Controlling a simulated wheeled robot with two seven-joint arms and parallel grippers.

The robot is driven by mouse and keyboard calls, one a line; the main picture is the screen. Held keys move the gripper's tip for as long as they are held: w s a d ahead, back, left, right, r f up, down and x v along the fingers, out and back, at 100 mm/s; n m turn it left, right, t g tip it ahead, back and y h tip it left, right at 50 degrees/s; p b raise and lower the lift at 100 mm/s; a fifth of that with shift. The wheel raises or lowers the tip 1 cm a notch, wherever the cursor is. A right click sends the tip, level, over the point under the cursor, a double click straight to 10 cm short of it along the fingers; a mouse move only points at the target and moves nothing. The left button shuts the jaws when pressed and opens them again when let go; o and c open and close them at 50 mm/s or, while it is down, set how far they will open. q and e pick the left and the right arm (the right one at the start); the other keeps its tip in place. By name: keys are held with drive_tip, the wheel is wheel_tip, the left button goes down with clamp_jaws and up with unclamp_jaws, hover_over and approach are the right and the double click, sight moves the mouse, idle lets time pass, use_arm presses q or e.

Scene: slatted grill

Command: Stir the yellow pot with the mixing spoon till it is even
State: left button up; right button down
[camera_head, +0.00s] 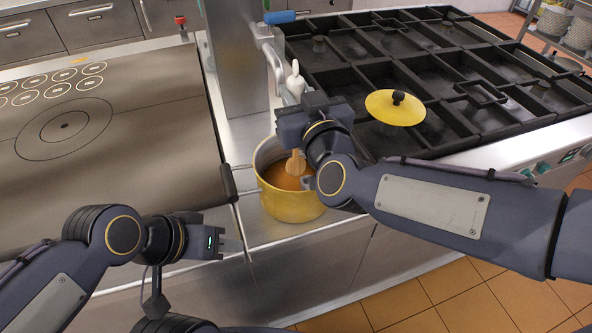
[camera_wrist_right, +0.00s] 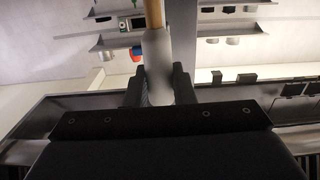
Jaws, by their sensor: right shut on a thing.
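The yellow pot (camera_head: 292,207) stands upright on the steel counter strip between the griddle and the slatted grill. It holds an orange-brown liquid (camera_head: 279,178). My right gripper (camera_head: 290,122) is above the pot, shut on the mixing spoon. The spoon's wooden end (camera_head: 296,164) reaches down into the pot, and its pale handle end (camera_head: 295,84) sticks up above the gripper. In the right wrist view the fingers (camera_wrist_right: 158,88) clasp the grey handle. My right wrist hides part of the pot's right rim. My left gripper (camera_head: 232,242) is left of and in front of the pot, apart from it; its finger gap is unclear.
A yellow lid (camera_head: 394,108) with a black knob lies on the slatted grill (camera_head: 450,80). A flat griddle (camera_head: 120,130) is on the left. A steel column with a tap (camera_head: 270,55) stands behind the pot. Stacked plates (camera_head: 553,22) are at the far right.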

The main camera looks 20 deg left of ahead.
drive_tip(key=shift+r+p, duration=4.25)
drive_tip(key=shift+r, duration=0.75)
